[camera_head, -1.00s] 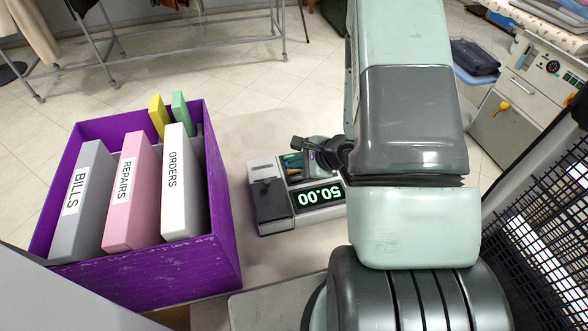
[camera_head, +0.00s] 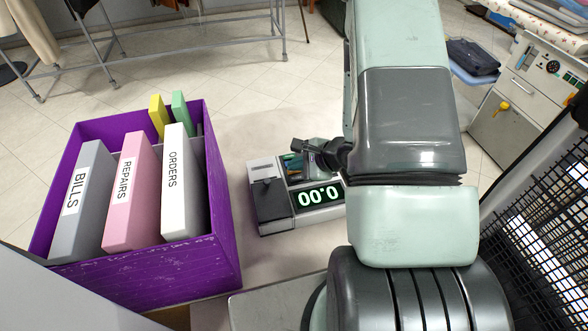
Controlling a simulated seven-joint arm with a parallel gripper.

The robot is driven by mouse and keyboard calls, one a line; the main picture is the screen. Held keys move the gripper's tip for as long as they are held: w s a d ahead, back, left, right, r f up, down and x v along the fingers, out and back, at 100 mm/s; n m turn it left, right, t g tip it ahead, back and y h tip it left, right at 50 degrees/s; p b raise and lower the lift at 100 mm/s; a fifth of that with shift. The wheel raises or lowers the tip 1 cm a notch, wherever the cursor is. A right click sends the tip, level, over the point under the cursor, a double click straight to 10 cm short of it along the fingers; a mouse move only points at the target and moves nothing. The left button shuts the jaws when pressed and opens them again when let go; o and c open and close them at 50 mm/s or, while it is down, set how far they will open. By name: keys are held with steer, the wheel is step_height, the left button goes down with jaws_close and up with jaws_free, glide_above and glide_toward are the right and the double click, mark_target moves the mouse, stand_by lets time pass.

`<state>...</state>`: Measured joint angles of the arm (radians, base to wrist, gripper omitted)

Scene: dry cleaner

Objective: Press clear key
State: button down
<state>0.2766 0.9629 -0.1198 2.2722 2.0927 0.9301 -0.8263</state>
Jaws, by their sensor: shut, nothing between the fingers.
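A small grey cash register (camera_head: 262,168) stands on the counter right of the purple box. The clear key itself cannot be made out. My gripper (camera_head: 300,146) is dark and shut, with nothing in it. It is over the key area at the register's far side; I cannot tell whether its tips touch a key.
A purple box (camera_head: 225,240) on the left holds grey, pink and white binders and stands close to the register. A black mesh panel (camera_head: 545,225) is at the right.

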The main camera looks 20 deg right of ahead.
mark_target(297, 173)
steer(key=shift+r, duration=0.75)
steer(key=shift+r, duration=2.5)
steer(key=s+a+r+n+g+y, duration=0.1)
steer(key=s+a+r+n, duration=0.25)
steer(key=r, duration=0.35)
steer(key=s+a+r+n+g, duration=0.2)
steer(key=a+r+n, duration=0.15)
steer(key=r, duration=0.35)
steer(key=s+a+r+n+g+y, duration=0.1)
steer(key=s+a+r+n, duration=0.25)
steer(key=r, duration=0.35)
steer(key=s+d+r+n+t+h, duration=0.2)
steer(key=s+d+r+n+h, duration=0.5)
steer(key=s+r, duration=0.3)
steer(key=shift+s+d+r+n+t+h, duration=0.2)
steer(key=shift+s+r+n+t+h, duration=0.2)
steer(key=shift+s+n+h, duration=0.55)
